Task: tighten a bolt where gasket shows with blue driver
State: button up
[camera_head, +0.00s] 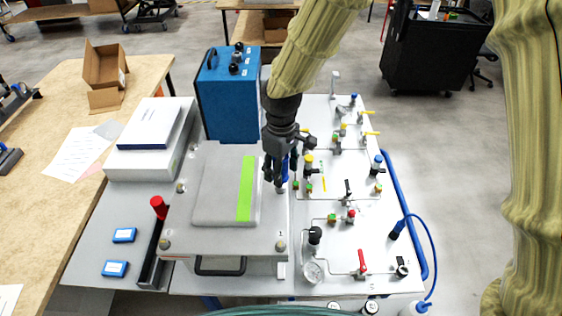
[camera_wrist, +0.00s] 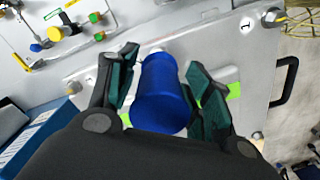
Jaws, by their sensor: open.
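The grey analyser box (camera_head: 182,215) has a flat plate lid with a raised panel and a green strip; it fills the middle of the wrist view (camera_wrist: 210,50). Bolts show at the lid's front right (camera_head: 280,246), front left (camera_head: 165,244) and back left (camera_head: 180,188). The blue driver (camera_wrist: 162,95) stands roughly upright at the lid's back right corner, its lower end at that corner's bolt. My gripper (camera_head: 281,178) is open, its fingers (camera_wrist: 162,65) on either side of the blue handle with gaps visible. I cannot make out the gasket.
A red driver (camera_head: 158,207) stands in a black holder at the lid's left. A blue case (camera_head: 228,95) stands behind the lid. A panel of valves and pipes (camera_head: 325,245) lies to the right. A black handle (camera_head: 220,270) sticks out in front.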

jog(key=n+p, duration=0.2)
jog(key=n, duration=0.1)
jog(key=n+p, duration=0.1)
jog(key=n, duration=0.1)
jog(key=shift+r, duration=0.25)
jog(key=n, duration=0.3)
jog(key=shift+f, duration=0.25)
jog(key=n, duration=0.3)
jog(key=shift+w+d, duration=0.1)
grip_shut()
jog(key=m, duration=0.3)
jog(key=shift+m, duration=0.4)
jog(key=m, duration=0.5)
jog(key=shift+m, duration=0.3)
grip_release()
jog(key=shift+m, duration=0.3)
